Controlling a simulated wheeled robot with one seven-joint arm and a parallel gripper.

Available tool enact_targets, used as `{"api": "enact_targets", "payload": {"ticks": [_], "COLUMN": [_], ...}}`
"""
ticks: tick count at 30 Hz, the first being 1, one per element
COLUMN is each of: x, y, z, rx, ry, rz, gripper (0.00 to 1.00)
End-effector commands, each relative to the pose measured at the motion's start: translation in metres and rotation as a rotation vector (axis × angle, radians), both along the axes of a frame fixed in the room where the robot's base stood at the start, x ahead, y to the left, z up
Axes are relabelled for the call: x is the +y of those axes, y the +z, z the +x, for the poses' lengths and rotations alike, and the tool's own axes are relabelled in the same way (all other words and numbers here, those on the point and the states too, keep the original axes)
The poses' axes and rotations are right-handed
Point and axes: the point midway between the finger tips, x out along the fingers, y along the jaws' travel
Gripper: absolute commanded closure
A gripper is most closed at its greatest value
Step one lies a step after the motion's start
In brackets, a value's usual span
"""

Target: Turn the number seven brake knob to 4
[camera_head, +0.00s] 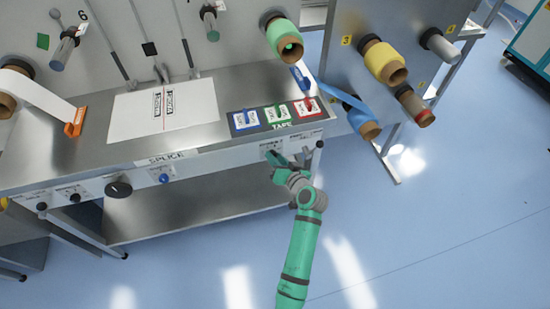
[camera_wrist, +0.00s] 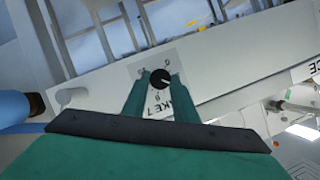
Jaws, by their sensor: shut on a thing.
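The black brake knob (camera_wrist: 160,79) sits on a white label plate on the front panel in the wrist view. The text on the plate reads partly as "KE 7", and small scale numbers stand around the knob. A pale pointer mark shows on its face, toward the lower right; the exact setting is too small to read. My gripper (camera_wrist: 160,82) has its two green fingers on either side of the knob, shut on it. In the head view my gripper (camera_head: 279,158) is at the right end of the front panel and hides the knob.
A steel table (camera_head: 215,95) carries a white splice sheet (camera_head: 140,113) and a tape tray (camera_head: 240,131). Another black knob (camera_head: 118,187) and a blue button (camera_head: 164,178) are left on the panel. Rolls (camera_head: 385,62) hang at the right. The floor at right is clear.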

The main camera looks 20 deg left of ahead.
Motion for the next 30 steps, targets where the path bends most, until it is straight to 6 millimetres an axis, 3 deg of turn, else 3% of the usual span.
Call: {"api": "enact_targets", "payload": {"ticks": [13,30], "x": [-0.003,-0.0033], "y": [-0.003,-0.0036], "z": [0.0012,0.0012], "rx": [0.158,0.195], "ry": [-0.001,-0.001], "rz": [0.23,0.284], "gripper": [0.97,0.97]}}
